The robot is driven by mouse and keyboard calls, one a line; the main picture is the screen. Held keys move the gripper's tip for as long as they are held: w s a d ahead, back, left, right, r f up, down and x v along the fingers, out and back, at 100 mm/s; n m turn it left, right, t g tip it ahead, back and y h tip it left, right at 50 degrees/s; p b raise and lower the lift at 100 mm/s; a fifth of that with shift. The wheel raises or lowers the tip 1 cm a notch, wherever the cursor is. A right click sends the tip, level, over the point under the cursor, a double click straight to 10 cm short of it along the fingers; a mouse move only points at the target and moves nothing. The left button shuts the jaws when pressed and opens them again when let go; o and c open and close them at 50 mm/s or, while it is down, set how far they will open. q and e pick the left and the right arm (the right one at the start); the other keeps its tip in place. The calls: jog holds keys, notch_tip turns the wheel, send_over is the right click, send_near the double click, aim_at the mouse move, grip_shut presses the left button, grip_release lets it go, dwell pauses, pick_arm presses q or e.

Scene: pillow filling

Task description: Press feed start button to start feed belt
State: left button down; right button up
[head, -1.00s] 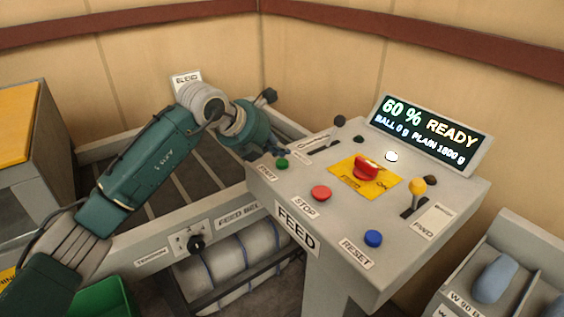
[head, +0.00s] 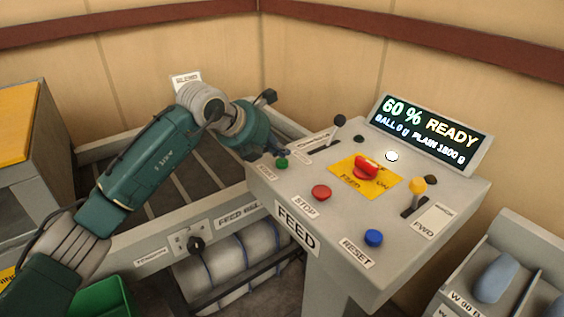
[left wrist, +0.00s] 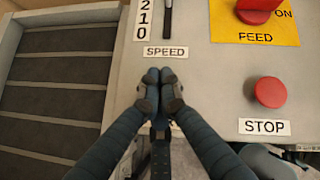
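The feed console (head: 300,200) has a green start button (head: 282,163) on its near left corner, with a partly covered label beside it. A red stop button (head: 321,192) sits to its right; it also shows in the left wrist view (left wrist: 270,92). My left gripper (head: 260,153) is over the console's left edge, close beside the green button. In the left wrist view its fingertips (left wrist: 160,80) are together, with nothing seen between them, just below the SPEED label. The green button is not visible there, and contact cannot be told. My right gripper is not in view.
The slatted feed belt (head: 180,175) lies left of the console. The console also carries a red feed switch (head: 366,167), a blue reset button (head: 373,238), a yellow-knobbed lever (head: 417,187) and a display (head: 430,132) reading 60 % READY. Grey bins (head: 500,275) stand at right.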

aim_at(280, 163)
pick_arm(q)
jog(key=shift+f, duration=0.3)
jog(key=shift+f+b, duration=0.55)
dwell(0.7)
jog(key=shift+r, duration=0.1)
jog(key=shift+r+p, duration=0.4)
jog(key=shift+r, duration=0.45)
jog(key=shift+r+p, duration=1.4)
jog(key=shift+r, duration=1.15)
